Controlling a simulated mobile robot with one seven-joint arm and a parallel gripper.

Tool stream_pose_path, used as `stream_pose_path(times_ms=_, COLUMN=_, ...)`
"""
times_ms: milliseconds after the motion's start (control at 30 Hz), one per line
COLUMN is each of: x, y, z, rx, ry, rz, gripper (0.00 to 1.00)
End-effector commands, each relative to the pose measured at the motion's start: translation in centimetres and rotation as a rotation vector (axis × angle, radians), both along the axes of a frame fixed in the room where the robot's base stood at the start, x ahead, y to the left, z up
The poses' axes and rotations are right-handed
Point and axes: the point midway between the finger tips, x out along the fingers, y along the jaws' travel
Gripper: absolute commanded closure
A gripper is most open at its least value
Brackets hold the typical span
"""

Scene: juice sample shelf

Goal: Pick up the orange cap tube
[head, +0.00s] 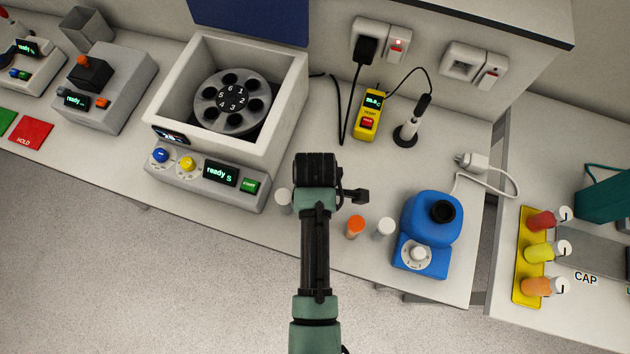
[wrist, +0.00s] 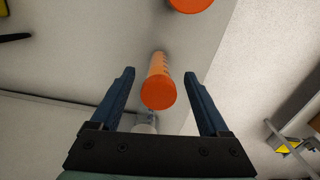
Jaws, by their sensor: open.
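In the wrist view an upright tube with an orange cap (wrist: 158,93) stands between the two spread fingers of my gripper (wrist: 160,76), with gaps on both sides. The gripper is open and holds nothing. A second orange cap (wrist: 190,4) shows at the top edge of that view. In the head view one orange-capped tube (head: 355,227) stands right of my arm. My arm hides the gripper there and seems to hide the other orange-capped tube. A pale-capped tube (wrist: 146,126) shows behind the gripper's palm, partly covered.
White-capped tubes stand left (head: 283,201) and right (head: 385,228) of my arm. A blue mixer (head: 424,220) is farther right. A white centrifuge (head: 208,165) is at left. A yellow device (head: 368,112) and a pipette (head: 410,125) stand behind. The bench's front edge is close.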

Motion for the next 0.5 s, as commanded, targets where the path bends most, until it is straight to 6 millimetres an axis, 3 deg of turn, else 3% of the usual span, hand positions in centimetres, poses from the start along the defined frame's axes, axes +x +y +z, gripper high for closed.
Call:
stream_pose_path(times_ms=200, x=0.1, y=0.0, z=-1.7, rx=0.0, ry=-0.001, rz=0.0, gripper=0.21)
stream_pose_path(times_ms=433, x=0.1, y=0.0, z=-1.8, rx=0.001, ry=-0.002, rz=0.0, gripper=0.21)
stream_pose_path(times_ms=500, x=0.1, y=0.0, z=-1.8, rx=0.001, ry=-0.002, rz=0.0, gripper=0.34)
